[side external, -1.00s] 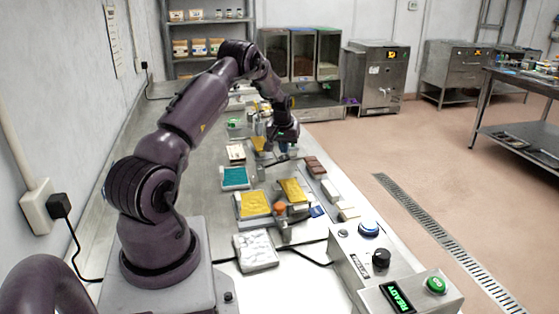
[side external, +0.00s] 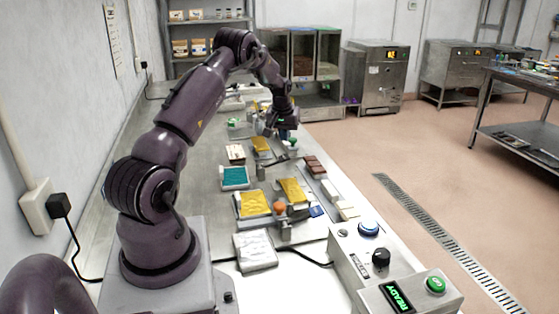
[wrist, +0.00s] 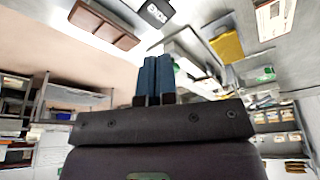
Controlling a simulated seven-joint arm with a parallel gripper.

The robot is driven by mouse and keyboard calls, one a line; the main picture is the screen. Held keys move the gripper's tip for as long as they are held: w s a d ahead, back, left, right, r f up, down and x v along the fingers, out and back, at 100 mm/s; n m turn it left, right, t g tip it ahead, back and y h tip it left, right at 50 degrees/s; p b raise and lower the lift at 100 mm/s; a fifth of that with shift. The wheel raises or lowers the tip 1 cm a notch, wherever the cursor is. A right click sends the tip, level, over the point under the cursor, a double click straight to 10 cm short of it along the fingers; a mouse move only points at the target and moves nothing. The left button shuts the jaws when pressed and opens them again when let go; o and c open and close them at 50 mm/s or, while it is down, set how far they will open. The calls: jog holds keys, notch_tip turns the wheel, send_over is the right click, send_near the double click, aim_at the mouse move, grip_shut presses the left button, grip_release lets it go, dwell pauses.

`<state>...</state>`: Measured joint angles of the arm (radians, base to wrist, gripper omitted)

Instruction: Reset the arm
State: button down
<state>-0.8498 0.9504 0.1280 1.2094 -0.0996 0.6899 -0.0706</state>
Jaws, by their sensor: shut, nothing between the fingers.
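My gripper (side external: 283,130) is above the far part of the workbench in the side external view, at the end of my bent purple arm. In the wrist view its two blue fingers (wrist: 158,78) are together with nothing between them. It is apart from the items on the bench. A yellow block (side external: 261,145) lies on the bench just nearer than the gripper, and a small green-topped item (side external: 292,142) is close beside it.
A control box (side external: 385,272) reads READY. The bench's left strip is clear.

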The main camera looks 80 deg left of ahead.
jog(key=s+d+r+m+h, duration=0.15)
jog(key=d+r, duration=0.25)
jog(key=d, duration=0.5)
jog(key=s+d+r+m, duration=0.1)
jog(key=d+r+m, duration=0.1)
jog(key=d+r, duration=0.5)
jog(key=s+d+r+m+h, duration=0.1)
jog(key=d+r+m, duration=0.1)
jog(key=d, duration=0.8)
jog(key=s+d+r+m+t, duration=0.1)
jog(key=s+d+r+m, duration=0.1)
jog(key=d, duration=0.4)
jog(key=s+d+r+m+t, duration=0.1)
jog(key=s+d+r+m, duration=0.1)
jog(key=s+d, duration=0.3)
jog(key=s+d+r+m+t, duration=0.1)
jog(key=s+d+r, duration=0.3)
jog(key=d, duration=0.5)
jog(key=shift+d+r+m+t, duration=0.2)
jog(key=shift+m+t, duration=0.2)
jog(key=shift+m, duration=0.35)
jog(key=shift+a+h, duration=0.1)
jog(key=shift+h, duration=0.15)
